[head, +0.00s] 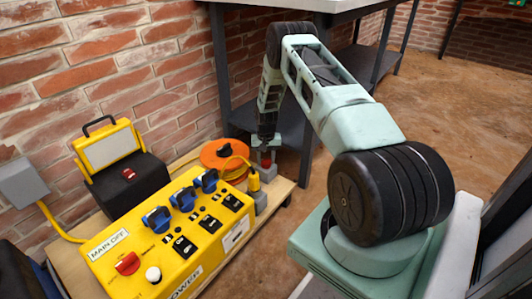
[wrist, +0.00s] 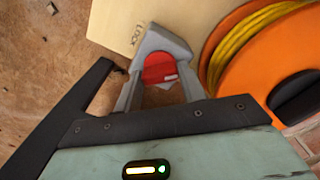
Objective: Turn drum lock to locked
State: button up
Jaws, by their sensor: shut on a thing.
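The drum lock is a red knob (wrist: 160,69) on a grey bracket-like base at the edge of a pale wooden board, with a small printed label beside it. In the wrist view my gripper (wrist: 160,84) has its two grey fingers on either side of the red knob, shut on it. In the head view my gripper (head: 267,150) reaches down at the bench's far end, and a little of the red knob (head: 266,163) shows below it. The orange cable drum (head: 222,152) is just left of it; it fills the right of the wrist view (wrist: 235,45).
A yellow power box (head: 140,238) with blue plugs, a red switch and a white button stands on the wooden bench (head: 282,187). A yellow work lamp (head: 108,147) on a black case stands by the brick wall. A grey metal table (head: 218,60) stands behind my arm.

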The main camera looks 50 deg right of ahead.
aim_at(266, 160)
jog(key=n+p, duration=0.2)
jog(key=n, duration=0.2)
jog(key=shift+r+n+p, duration=0.15)
jog(key=shift+n+p, duration=0.15)
jog(key=shift+n, duration=0.1)
jog(key=shift+n+p, duration=0.85)
jog(key=shift+n, duration=1.55)
jog(key=o, duration=1)
notch_tip(266, 160, up, 17)
jog(key=p, duration=0.6)
jog(key=shift+r, duration=0.1)
